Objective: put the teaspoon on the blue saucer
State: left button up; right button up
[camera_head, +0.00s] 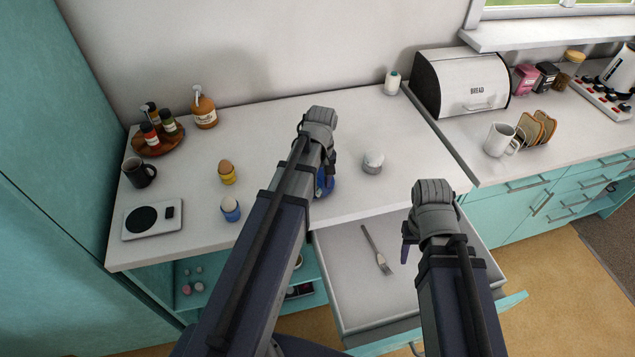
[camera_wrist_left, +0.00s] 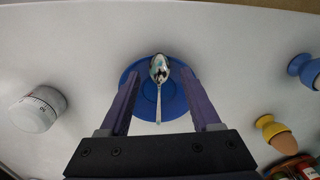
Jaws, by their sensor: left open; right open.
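In the head view the saucer (camera_head: 327,186) is mostly hidden behind my left arm, and the spoon is hidden. My right gripper (camera_head: 407,243) is open and empty above the open drawer.
The open drawer (camera_head: 350,300) holds a fork (camera_head: 378,250). A white kitchen timer (camera_head: 373,162) stands right of the saucer. Blue (camera_head: 230,209) and yellow (camera_head: 228,174) egg cups, a scale (camera_head: 152,218) and a dark mug (camera_head: 139,172) stand to the left.

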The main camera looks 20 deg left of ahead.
pick_arm(q)
notch_tip(320, 180, up, 12)
jog(key=p, duration=1.1)
jog(key=s+d+m, duration=0.6)
jog(key=d, duration=0.3)
jog(key=s+d+m+y, duration=0.1)
jog(key=s+d+m, duration=0.5)
jog(key=d, duration=0.3)
jog(key=shift+s+m, duration=0.2)
jog(key=shift+m, duration=0.1)
jog(key=shift+d, duration=0.1)
